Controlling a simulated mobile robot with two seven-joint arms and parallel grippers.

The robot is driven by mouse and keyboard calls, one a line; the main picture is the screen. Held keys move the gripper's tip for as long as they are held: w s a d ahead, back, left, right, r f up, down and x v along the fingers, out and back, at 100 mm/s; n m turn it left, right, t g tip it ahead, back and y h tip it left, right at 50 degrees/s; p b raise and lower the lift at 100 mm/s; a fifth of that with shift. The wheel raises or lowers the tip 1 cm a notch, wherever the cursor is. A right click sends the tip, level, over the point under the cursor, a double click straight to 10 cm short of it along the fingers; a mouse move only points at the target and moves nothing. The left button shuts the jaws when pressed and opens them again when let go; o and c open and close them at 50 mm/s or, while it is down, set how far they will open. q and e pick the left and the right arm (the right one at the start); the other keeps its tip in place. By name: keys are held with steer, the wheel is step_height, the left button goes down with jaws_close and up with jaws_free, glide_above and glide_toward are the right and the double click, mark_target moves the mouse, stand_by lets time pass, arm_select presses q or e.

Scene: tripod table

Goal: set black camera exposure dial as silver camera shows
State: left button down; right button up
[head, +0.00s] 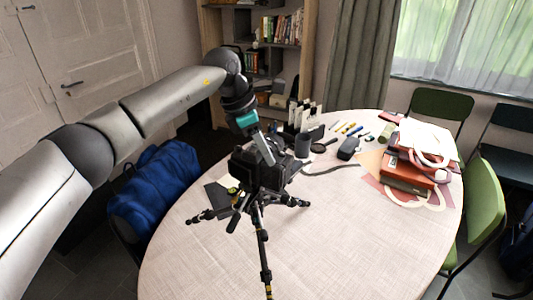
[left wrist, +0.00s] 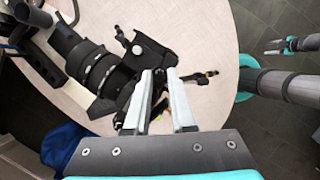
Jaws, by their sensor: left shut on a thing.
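The black camera (head: 243,166) stands on a tripod (head: 262,245) on the round table. In the left wrist view its large ribbed lens (left wrist: 90,58) points to the upper left. My left gripper (head: 267,158) comes down onto the camera's top from above. In the left wrist view its two pale fingers (left wrist: 160,75) are a little apart and closed on a small dark part of the camera, apparently the exposure dial, which they mostly hide. The dial's marks cannot be read. I cannot make out a silver camera. My right gripper (left wrist: 274,46) shows small in the left wrist view, away from the camera.
Behind the camera are a dark cup (head: 302,146), a magnifier (head: 320,147), a dark case (head: 348,148) and pens (head: 350,128). Red boxes (head: 407,178) and papers lie at the right. A blue bag (head: 158,195) is left of the table. The table's front right (head: 370,240) is clear.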

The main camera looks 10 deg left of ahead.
arm_select(q)
steer(key=m, duration=0.1)
steer(key=m+g, duration=0.1)
steer(key=m, duration=0.1)
steer(key=m+g, duration=0.1)
steer(key=m, duration=0.1)
steer(key=shift+w, duration=0.25)
stand_by(0.3)
steer(key=c, duration=1)
jaws_free()
steer(key=v, duration=0.8)
steer(key=shift+w+f, duration=0.1)
steer(key=shift+p+v, duration=1.25)
steer(key=shift+v, duration=2.55)
steer(key=shift+a+f, duration=0.15)
